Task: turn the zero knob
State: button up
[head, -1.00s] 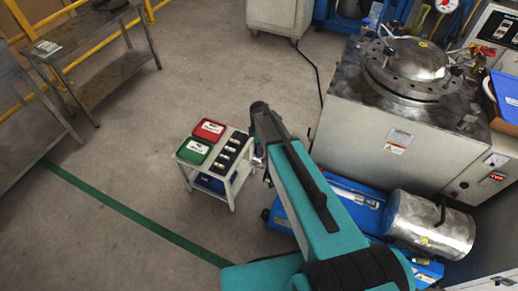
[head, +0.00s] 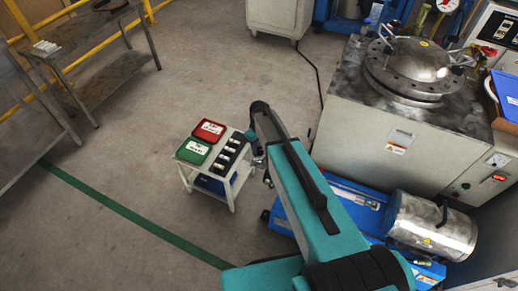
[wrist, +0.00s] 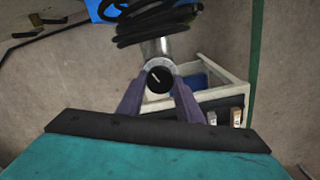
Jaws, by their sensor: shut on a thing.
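The zero knob (wrist: 159,80) is a round black knob with a white pointer line, set in a pale ring at the end of a silver cylindrical body (wrist: 157,48) in the wrist view. The pointer slants toward the upper left. My gripper (wrist: 160,92) has its two purple fingers on either side of the knob and is shut on it. Finger contact is hard to make out in detail. In the head view my teal arm covers most of this spot, so the knob cannot be made out there.
A small white cart (head: 232,190) with a red bin (head: 208,130), a green bin (head: 193,151) and several small pieces in a black rack stands left of my arm. A blue unit with a steel cylinder (head: 430,225) lies to the right. Black coiled cable (wrist: 158,20) hangs beyond the knob.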

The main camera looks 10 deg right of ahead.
aim_at(259, 150)
jog(key=shift+m, duration=2.2)
jog(key=o, duration=1)
jog(key=shift+o, duration=0.2)
jog(key=shift+r, duration=0.1)
notch_tip(259, 150, up, 14)
jog(key=shift+b, duration=0.3)
jog(key=shift+f, duration=0.2)
